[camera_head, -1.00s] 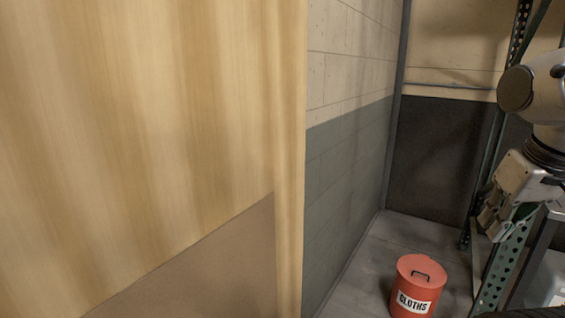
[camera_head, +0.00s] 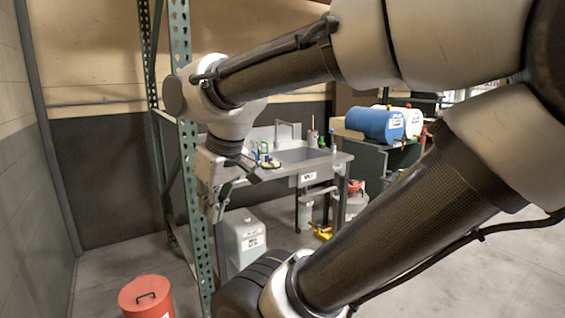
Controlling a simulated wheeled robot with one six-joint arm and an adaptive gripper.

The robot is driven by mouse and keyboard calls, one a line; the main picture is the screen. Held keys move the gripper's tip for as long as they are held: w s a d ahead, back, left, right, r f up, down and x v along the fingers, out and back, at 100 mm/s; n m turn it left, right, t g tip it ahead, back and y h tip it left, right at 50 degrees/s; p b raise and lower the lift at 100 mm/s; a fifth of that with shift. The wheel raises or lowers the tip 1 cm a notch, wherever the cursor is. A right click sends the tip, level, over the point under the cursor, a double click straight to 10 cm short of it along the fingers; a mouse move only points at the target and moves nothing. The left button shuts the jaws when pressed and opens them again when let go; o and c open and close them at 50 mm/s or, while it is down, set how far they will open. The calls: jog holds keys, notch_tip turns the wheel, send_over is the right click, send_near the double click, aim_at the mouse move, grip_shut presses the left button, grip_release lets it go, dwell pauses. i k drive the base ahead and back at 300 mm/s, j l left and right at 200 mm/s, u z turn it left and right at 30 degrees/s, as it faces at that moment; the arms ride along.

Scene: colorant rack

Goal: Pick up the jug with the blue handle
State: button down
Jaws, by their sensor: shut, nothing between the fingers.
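I cannot make out a jug with a blue handle for certain in this view. Small pale containers (camera_head: 305,212) stand under the sink bench, too small to tell their handles. My gripper (camera_head: 216,208) hangs pointing down at the left of the middle, beside the green rack post. It is shut with nothing held. My arm crosses the upper and right parts of the view and hides much of the room behind it.
A green perforated rack post (camera_head: 190,170) stands right by my gripper. A red bin (camera_head: 146,298) is at the lower left. A grey container (camera_head: 242,238) is on the floor near the sink bench (camera_head: 318,166). A blue drum (camera_head: 374,124) lies at the back. Floor at right looks clear.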

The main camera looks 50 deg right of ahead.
aim_at(250, 160)
jog(key=z, duration=1.3)
jog(key=i+u, duration=0.1)
jog(key=i, duration=0.65)
jog(key=i+l, duration=0.1)
jog(key=i, duration=0.6)
jog(key=i+u, duration=0.15)
jog(key=i, duration=0.6)
